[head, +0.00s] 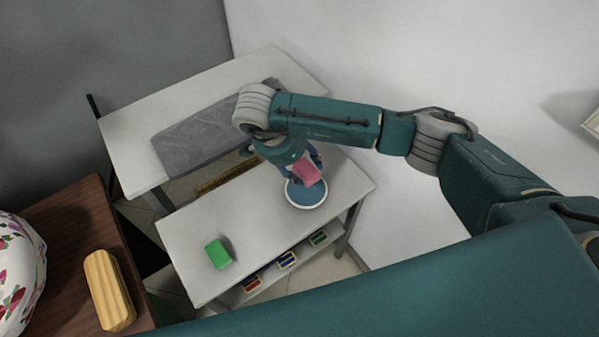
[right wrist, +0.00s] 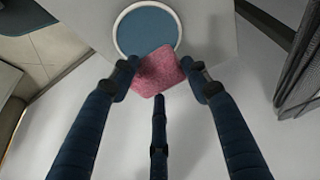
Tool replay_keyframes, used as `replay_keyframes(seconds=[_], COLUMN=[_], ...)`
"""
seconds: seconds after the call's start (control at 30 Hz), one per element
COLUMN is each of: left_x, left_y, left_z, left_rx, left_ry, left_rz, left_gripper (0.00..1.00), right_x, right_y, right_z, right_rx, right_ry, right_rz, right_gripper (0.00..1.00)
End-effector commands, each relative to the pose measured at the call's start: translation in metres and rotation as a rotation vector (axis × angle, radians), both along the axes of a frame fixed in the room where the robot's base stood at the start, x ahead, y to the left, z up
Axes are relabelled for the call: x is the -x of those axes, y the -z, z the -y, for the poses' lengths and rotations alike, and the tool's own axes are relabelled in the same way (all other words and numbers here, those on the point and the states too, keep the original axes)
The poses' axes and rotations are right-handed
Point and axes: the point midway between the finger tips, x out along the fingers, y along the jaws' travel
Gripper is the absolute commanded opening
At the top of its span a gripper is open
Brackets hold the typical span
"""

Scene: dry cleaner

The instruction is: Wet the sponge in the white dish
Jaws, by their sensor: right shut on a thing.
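A pink sponge (head: 307,173) is held in my right gripper (head: 299,162), which is shut on it. In the right wrist view the sponge (right wrist: 158,71) sits between the fingertips of the right gripper (right wrist: 160,80). The white dish (head: 306,206), with blue liquid inside, stands on the white table's right part. In the head view the sponge appears over the dish's far edge. In the right wrist view it overlaps the rim of the dish (right wrist: 119,44). I cannot tell whether it touches the liquid. My left gripper is not in view.
A green sponge (head: 218,254) lies on the white table (head: 265,225). Small bins (head: 287,260) with coloured items stand on the shelf below. A grey cloth (head: 195,137) covers part of another table behind. A wooden brush (head: 108,289) lies on a brown surface at left.

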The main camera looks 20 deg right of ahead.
Motion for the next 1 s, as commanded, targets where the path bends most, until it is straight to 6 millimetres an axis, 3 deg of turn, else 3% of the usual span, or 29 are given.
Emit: replay_keyframes(seconds=[0.27, 0.7, 1.0], left_x=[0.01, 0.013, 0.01], left_y=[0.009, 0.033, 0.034], left_z=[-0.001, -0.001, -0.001], left_rx=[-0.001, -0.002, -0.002], left_ry=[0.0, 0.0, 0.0], left_rz=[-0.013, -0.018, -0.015], left_gripper=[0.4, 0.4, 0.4], right_x=[-0.001, -0.001, -0.002], right_y=[0.015, 0.058, 0.061], right_z=[0.001, 0.001, 0.001], right_rx=[-0.002, -0.002, -0.001], right_ry=[-0.006, -0.005, -0.007], right_rz=[-0.001, -0.001, 0.0], right_gripper=[0.26, 0.25, 0.25])
